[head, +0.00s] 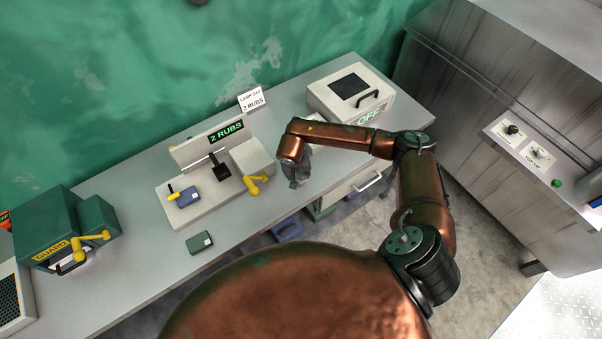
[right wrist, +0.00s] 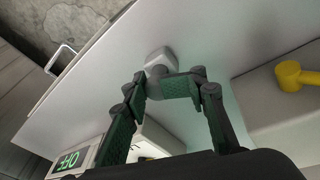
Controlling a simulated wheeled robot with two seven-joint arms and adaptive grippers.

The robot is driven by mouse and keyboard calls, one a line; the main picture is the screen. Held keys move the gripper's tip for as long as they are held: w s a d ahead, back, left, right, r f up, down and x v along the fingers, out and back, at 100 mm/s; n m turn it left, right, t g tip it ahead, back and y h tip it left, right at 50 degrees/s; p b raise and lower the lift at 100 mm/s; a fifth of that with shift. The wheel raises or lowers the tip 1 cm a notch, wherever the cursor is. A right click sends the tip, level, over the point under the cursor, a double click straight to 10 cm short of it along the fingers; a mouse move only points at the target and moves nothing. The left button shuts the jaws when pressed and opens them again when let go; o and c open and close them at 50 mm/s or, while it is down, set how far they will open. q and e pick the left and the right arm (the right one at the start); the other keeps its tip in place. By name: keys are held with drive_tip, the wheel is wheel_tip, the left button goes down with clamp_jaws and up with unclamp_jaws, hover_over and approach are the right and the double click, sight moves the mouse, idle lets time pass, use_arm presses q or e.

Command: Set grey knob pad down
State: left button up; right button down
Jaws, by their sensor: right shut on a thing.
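My right gripper (head: 298,180) is over the front part of the grey bench (head: 142,214), just right of the rubbing machine with the yellow crank. In the right wrist view the green-and-black fingers (right wrist: 170,85) are shut on a dark grey knob. In the head view the pad is hidden by the gripper. My left gripper is out of view.
The rubbing machine (head: 222,138) shows "2 RUBS"; a blue pad (head: 190,197) sits on its base. A green pad (head: 200,243) lies on the bench in front. An "OFF" box (head: 318,98) stands at the back right, a green guard box (head: 50,226) at the left.

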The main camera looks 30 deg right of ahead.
drive_tip(key=shift+f+b, duration=0.2)
drive_tip(key=shift+b, duration=0.1)
drive_tip(key=c, duration=1.4)
unclamp_jaws()
drive_tip(key=shift+r, duration=0.1)
drive_tip(key=shift+r, duration=0.15)
drive_tip(key=shift+a+r, duration=0.1)
drive_tip(key=shift+r, duration=0.25)
drive_tip(key=b+v, duration=0.2)
drive_tip(key=v, duration=0.9)
drive_tip(key=shift+s+r, duration=0.1)
drive_tip(key=shift+s, duration=0.05)
